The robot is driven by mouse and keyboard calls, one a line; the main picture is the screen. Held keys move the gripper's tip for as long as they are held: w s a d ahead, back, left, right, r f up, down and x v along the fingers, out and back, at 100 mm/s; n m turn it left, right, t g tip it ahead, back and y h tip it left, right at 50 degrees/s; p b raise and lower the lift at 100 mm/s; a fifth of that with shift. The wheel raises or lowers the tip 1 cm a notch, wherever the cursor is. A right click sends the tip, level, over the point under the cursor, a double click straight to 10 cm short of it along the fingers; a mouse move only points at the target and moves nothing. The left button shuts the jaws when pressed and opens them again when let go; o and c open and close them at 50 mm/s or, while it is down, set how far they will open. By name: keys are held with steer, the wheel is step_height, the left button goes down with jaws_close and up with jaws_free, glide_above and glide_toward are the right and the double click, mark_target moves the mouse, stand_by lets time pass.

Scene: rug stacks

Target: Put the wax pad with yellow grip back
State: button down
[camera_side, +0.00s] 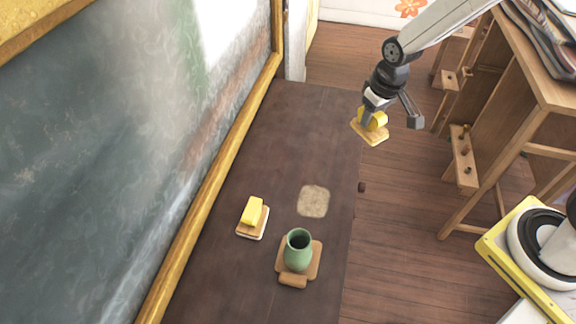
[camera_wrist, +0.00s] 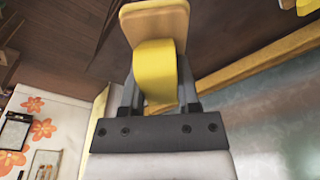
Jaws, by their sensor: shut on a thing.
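My gripper (camera_side: 376,112) is shut on the yellow grip of a pad with a tan, wooden-looking base (camera_side: 369,133), which I take as the wax pad. It hangs in the air past the far right part of the dark table, base downward and slightly tilted. In the wrist view, the yellow grip (camera_wrist: 156,75) sits between the fingers of my gripper (camera_wrist: 158,90), with the tan base beyond. A second pad with a yellow grip (camera_side: 252,211) and a pale-edged wooden base lies on the table at left, by the board. The held pad's underside is hidden.
A green vase (camera_side: 298,252) stands on a wooden block (camera_side: 284,275) near the front of the dark table (camera_side: 290,125). A flat beige patch (camera_side: 313,201) lies behind it. A gold-framed board (camera_side: 205,195) borders the left. The table's far half is clear.

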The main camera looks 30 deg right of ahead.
steer(key=w+a+f+n, duration=0.1)
steer(key=a+f+n, duration=0.1)
steer(key=a, duration=0.5)
steer(key=w+a+f+n, duration=0.1)
steer(key=a+f+n, duration=0.1)
steer(key=a, duration=0.6)
steer(key=shift+f+y, duration=0.4)
steer(key=shift+f, duration=0.35)
steer(key=shift+w, duration=0.1)
steer(key=shift+w+a+f, duration=0.7)
steer(key=shift+w+f, duration=0.9)
steer(key=shift+w, duration=0.5)
steer(key=shift+w+a+f, duration=0.65)
steer(key=shift+w+f, duration=0.9)
steer(key=shift+w, duration=0.6)
steer(key=shift+w+a+f, duration=0.7)
steer(key=shift+w+f, duration=0.9)
steer(key=shift+w, duration=0.5)
steer(key=shift+f, duration=0.1)
steer(key=shift+w+a+f, duration=0.1)
steer(key=shift+w+f, duration=0.1)
steer(key=shift+f, duration=1.45)
